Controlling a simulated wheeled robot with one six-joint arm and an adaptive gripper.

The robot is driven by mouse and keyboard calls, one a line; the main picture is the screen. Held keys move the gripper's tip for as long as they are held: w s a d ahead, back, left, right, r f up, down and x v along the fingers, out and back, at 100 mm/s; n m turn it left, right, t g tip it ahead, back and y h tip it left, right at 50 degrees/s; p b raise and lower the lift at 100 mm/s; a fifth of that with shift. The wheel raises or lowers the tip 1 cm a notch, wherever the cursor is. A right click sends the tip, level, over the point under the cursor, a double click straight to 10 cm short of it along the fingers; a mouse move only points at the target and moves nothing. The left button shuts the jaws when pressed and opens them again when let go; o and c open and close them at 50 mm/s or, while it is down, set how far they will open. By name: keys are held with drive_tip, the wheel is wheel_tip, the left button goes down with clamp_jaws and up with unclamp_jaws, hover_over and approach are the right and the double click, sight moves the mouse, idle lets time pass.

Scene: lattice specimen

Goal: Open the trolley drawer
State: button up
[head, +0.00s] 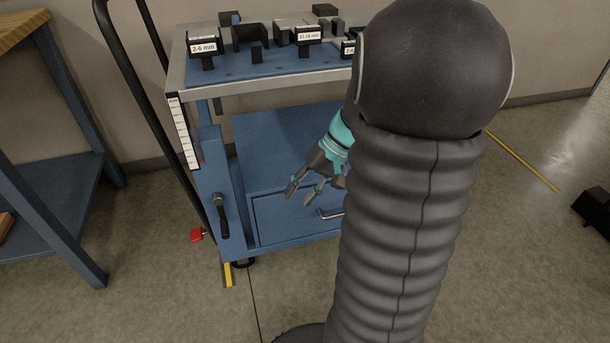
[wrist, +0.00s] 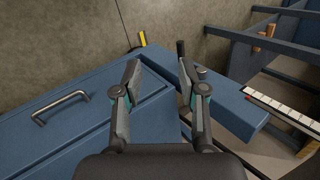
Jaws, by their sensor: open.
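The blue trolley (head: 245,75) stands ahead, with a drawer (head: 275,219) low in its front. The drawer looks shut. Its silver bar handle (head: 327,215) is partly hidden by my arm in the head view; in the wrist view the whole handle (wrist: 62,105) shows at the left. My gripper (head: 299,192) is open and empty in front of the drawer, left of the handle in the head view. In the wrist view the gripper (wrist: 160,69) has its fingers apart, with the handle off to their left and not between them.
A black lever (head: 222,215) sits on the trolley's left upright (head: 217,175), near the drawer's left edge. Labelled black holders (head: 204,47) stand on the trolley top. A blue workbench (head: 50,175) stands at the left. Floor in front of the trolley is clear.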

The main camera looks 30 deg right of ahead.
drive_tip(key=w+d+f+m+t+y, duration=0.3)
drive_tip(key=d+f+m+t+y, duration=0.15)
drive_tip(key=d+f, duration=0.95)
drive_tip(key=s+d+f+m+t+h+b, duration=0.1)
drive_tip(key=s+d+f+m+t, duration=0.2)
drive_tip(key=d+f, duration=0.4)
drive_tip(key=s+d+f+m+t+h+b, duration=0.1)
drive_tip(key=s+d+f+m+t+h, duration=0.15)
drive_tip(key=d+f+t, duration=0.35)
drive_tip(key=shift+n+g+y, duration=0.45)
drive_tip(key=shift+n+y, duration=0.05)
drive_tip(key=p+x, duration=0.1)
drive_tip(key=x, duration=1.2)
drive_tip(key=shift+f+p, duration=0.2)
drive_tip(key=shift+p, duration=0.2)
clamp_jaws()
